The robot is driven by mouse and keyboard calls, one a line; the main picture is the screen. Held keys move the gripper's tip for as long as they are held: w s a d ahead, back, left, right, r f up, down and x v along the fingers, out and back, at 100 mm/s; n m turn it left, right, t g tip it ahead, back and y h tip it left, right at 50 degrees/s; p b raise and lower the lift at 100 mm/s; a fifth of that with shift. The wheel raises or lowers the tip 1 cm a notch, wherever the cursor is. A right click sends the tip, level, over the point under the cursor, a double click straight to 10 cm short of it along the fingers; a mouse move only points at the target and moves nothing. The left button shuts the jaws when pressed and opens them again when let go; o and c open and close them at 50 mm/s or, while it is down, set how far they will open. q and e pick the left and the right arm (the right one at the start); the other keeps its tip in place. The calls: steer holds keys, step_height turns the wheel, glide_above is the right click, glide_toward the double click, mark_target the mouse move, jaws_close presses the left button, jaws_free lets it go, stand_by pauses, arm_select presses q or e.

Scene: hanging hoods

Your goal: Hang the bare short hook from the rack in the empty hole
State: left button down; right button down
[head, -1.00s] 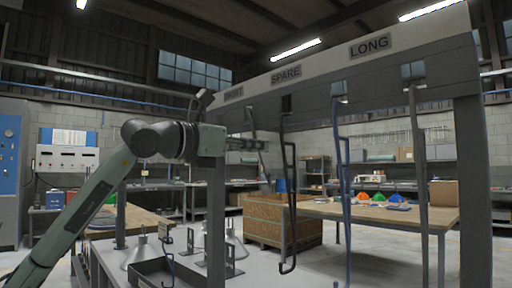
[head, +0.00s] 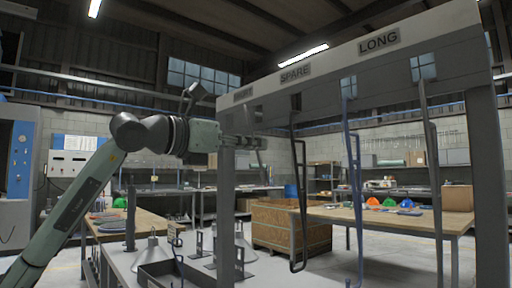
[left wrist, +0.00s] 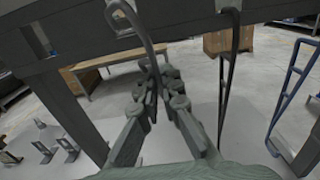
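The grey rack beam (head: 330,80) carries signs reading SPARE and LONG, and a partly readable one at left. My left gripper (head: 262,143) is beside the rack's left post. In the left wrist view a bare grey short hook (left wrist: 146,32) hangs from the beam. Its lower part runs down between the fingers of my left gripper (left wrist: 160,78), which stand apart; contact is unclear. A dark longer hook (head: 298,210), a blue hook (head: 357,195) and a long grey hook (head: 434,170) hang further right. An empty hole (left wrist: 37,40) shows in the beam in the left wrist view. My right gripper is out of view.
The rack's right post (head: 487,190) and a wooden crate (head: 270,228) are behind or beside the hooks.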

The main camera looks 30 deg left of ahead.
arm_select(q)
steer(key=b+v, duration=0.4)
steer(key=v, duration=0.6)
steer(key=shift+r, duration=0.2)
stand_by(0.3)
